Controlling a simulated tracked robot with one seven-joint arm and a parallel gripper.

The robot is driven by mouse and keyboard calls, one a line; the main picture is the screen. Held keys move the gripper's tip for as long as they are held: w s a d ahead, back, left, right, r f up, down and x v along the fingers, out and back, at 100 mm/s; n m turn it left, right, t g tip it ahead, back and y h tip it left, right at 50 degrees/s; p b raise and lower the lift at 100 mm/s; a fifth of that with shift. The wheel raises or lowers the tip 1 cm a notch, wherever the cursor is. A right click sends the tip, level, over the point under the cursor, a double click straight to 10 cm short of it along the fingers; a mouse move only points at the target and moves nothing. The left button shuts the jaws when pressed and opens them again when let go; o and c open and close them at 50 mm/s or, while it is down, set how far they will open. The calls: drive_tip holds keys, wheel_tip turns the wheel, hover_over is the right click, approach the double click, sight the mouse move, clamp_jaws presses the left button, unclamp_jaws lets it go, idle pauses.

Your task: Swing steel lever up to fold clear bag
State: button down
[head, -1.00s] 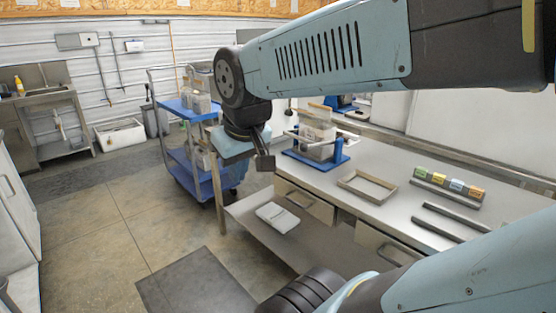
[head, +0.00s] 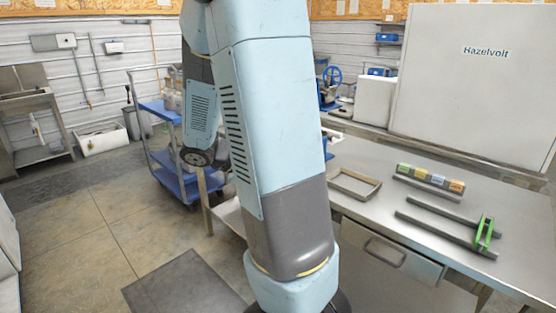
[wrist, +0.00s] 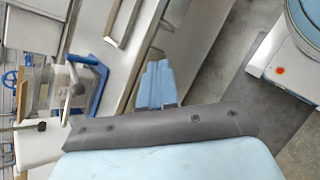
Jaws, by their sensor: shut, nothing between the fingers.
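In the wrist view, my gripper (wrist: 157,68) shows as blue fingers close together beyond a dark bar, with nothing held. The clear bag (wrist: 58,90) stands upright in a blue-based fixture (wrist: 98,88) at the left of that view, apart from the fingers. A thin steel lever (wrist: 20,128) with a dark knob appears at the bag's near side; its exact angle is hard to tell. In the head view, my arm hides my gripper, the bag and the lever. Only a bit of the blue fixture (head: 335,137) shows beside the arm.
On the steel bench, an open rectangular frame (head: 355,186), a row of coloured blocks (head: 430,178) and dark rails with a green clip (head: 484,232) lie to the right. A blue cart (head: 175,172) stands at the left.

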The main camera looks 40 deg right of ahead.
drive_tip(key=w+d+f+n+t+h, duration=0.7)
drive_tip(key=w+f+n+h, duration=0.3)
drive_tip(key=w+n, duration=0.3)
drive_tip(key=shift+w+d+f+n, duration=0.35)
drive_tip(key=shift+d+f+n, duration=0.1)
drive_tip(key=shift+f+n, duration=0.4)
drive_tip(key=shift+r, duration=0.15)
drive_tip(key=r+x, duration=0.2)
drive_tip(key=x, duration=1.1)
drive_tip(key=shift+a+r, duration=0.35)
drive_tip(key=shift+w, duration=0.1)
